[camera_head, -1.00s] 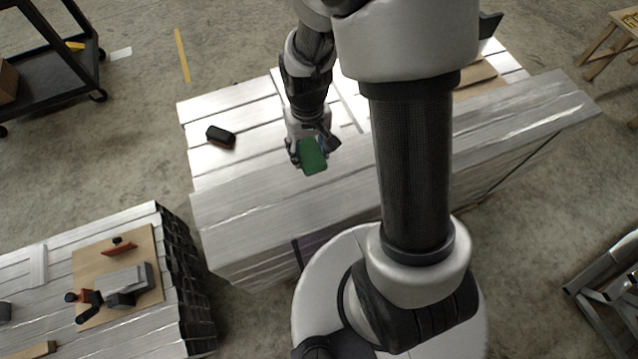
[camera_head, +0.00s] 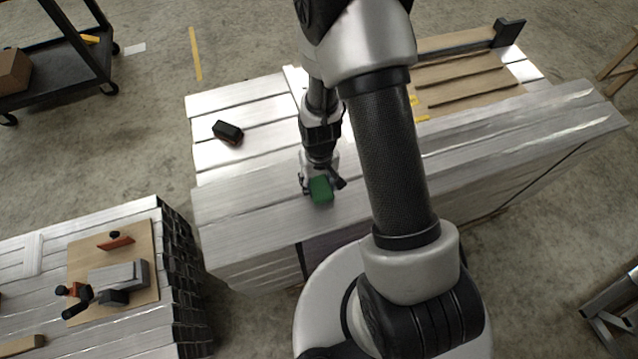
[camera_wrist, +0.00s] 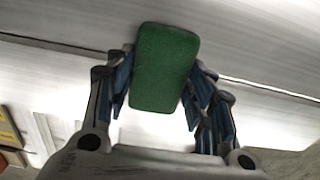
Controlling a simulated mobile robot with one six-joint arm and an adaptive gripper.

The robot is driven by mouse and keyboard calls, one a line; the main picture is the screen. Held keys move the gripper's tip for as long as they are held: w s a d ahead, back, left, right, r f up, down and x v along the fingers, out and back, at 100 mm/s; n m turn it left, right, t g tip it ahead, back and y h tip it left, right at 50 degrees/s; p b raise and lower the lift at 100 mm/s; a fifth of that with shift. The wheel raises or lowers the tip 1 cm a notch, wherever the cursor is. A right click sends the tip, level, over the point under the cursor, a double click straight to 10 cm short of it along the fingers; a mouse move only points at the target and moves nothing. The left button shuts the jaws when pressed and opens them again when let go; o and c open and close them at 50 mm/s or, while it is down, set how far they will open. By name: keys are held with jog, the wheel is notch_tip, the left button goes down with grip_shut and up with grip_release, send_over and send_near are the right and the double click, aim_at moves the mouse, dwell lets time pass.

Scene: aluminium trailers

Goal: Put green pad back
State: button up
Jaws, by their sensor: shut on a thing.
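The green pad (camera_head: 320,190) is held in my gripper (camera_head: 322,182) over the near raised ledge of the aluminium trailer (camera_head: 240,225). In the wrist view the green pad (camera_wrist: 164,68) sits between the two blue-lined fingers of my gripper (camera_wrist: 160,88), which are shut on its sides. Its broad green face is toward the wrist camera. I cannot tell whether the pad touches the metal below it.
A black block (camera_head: 228,131) lies on the trailer deck at left. A wooden board with slats (camera_head: 465,80) is on the right part. A second trailer at lower left bears a board (camera_head: 85,258) with tools. A black cart (camera_head: 60,70) stands at upper left.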

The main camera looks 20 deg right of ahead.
jog(key=o, duration=1)
jog(key=shift+f, duration=0.2)
notch_tip(320, 180, up, 13)
jog(key=p, duration=0.5)
notch_tip(320, 180, up, 16)
jog(key=t, duration=0.2)
send_over(319, 184)
jog(key=s, duration=0.3)
jog(key=shift+s+r+t, duration=0.65)
jog(key=shift+s+r, duration=2.3)
jog(key=shift+s, duration=0.1)
jog(key=shift+s+r+t, duration=0.65)
jog(key=shift+s+r, duration=2.3)
jog(key=shift+s, duration=0.1)
